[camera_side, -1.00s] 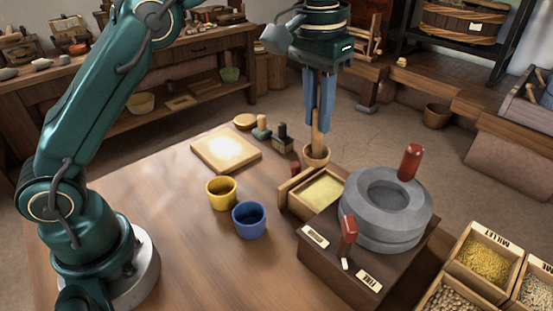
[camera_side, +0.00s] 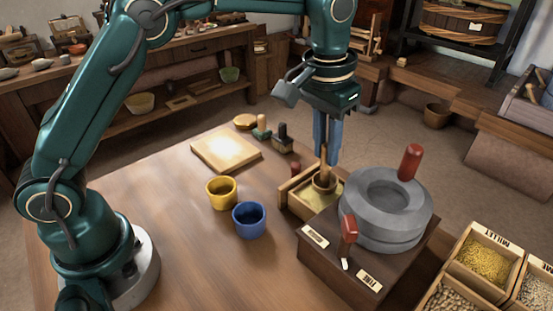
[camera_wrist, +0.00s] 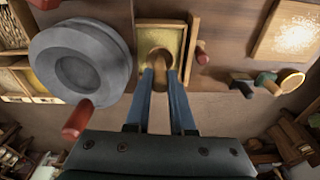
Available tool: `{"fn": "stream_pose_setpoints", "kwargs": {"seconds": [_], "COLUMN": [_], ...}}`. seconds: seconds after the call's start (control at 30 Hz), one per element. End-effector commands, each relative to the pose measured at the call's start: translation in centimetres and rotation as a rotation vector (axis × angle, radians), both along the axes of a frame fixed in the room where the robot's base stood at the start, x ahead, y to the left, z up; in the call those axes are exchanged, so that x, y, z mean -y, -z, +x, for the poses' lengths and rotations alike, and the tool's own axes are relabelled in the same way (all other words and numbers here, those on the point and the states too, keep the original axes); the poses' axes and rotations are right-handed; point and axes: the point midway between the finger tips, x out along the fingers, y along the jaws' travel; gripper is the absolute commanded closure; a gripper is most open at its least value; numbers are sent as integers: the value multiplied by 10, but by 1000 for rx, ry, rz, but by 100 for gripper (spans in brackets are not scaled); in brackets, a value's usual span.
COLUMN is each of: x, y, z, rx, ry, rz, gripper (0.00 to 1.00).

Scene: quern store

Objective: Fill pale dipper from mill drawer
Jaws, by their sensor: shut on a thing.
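The pale wooden dipper (camera_side: 323,184) has a round cup and an upright handle. My gripper (camera_side: 324,150) is shut on its handle, fingers pointing down. The mill drawer (camera_side: 301,208) stands open from the mill's base and holds pale yellow meal. The dipper's cup is at the drawer, over or in the meal; I cannot tell how deep. In the wrist view the dipper (camera_wrist: 159,60) shows between my gripper's fingers (camera_wrist: 160,78), over the meal in the drawer (camera_wrist: 192,35). The inside of the cup is partly hidden by the handle.
The grey millstone (camera_side: 385,225) with red handles stands close right of the drawer. A yellow cup (camera_side: 221,194) and a blue cup (camera_side: 249,220) stand to the left. A pale board (camera_side: 226,152) and small stamps (camera_side: 283,137) lie behind. The table's front left is clear.

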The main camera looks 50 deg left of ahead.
Motion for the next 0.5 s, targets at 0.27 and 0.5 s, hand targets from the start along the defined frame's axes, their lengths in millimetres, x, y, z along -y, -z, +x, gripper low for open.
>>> {"fn": "stream_pose_setpoints", "kwargs": {"seconds": [0.27, 0.5], "x": [0, 0], "y": [22, 35], "z": [0, 0], "rx": [-3, -2], "ry": [-1, -1], "rz": [1, 1], "gripper": [100, 100]}}
